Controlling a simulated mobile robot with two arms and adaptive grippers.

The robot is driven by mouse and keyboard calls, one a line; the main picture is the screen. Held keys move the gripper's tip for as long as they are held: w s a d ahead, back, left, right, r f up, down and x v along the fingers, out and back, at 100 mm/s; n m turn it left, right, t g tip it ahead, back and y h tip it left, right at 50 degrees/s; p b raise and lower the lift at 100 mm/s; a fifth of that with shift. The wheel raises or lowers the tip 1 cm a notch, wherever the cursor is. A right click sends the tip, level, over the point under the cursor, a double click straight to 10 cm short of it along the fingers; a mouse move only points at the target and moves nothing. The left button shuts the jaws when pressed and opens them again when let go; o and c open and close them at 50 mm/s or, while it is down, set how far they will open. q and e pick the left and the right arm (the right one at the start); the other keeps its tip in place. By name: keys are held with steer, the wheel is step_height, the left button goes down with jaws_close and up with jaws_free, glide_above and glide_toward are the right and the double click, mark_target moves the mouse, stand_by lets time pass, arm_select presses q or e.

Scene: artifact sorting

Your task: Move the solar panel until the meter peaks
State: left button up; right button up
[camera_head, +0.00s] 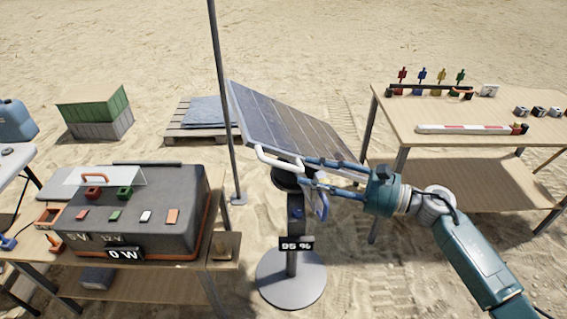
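The solar panel (285,125) is tilted on a grey post with a round base (291,279), in the middle of the view. A pale tubular handle (272,161) runs along its lower edge. A small black display on the post (296,245) appears to read 95 %. A display on the case front (124,254) reads 0 W. My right gripper (322,188) is at the panel's lower edge, by the handle and the post's top. Its fingers overlap the handle and mount, so their grip is unclear. My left gripper is not in view.
A dark case (180,190) with coloured blocks stands on the left table (222,285). A thin pole (226,100) rises beside the panel. The right table (440,113) holds coloured pieces and a striped bar. A pallet (190,130) and green crate (92,104) stand behind on sand.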

mark_target(287, 167)
steer(key=p+x, duration=0.2)
steer(key=x, duration=0.4)
steer(key=shift+w+a+r, duration=0.15)
steer(key=shift+w+r, duration=0.05)
steer(key=shift+w+a+f+p, duration=0.2)
steer(key=shift+a+p, duration=0.15)
steer(key=shift+a, duration=0.3)
jaws_close()
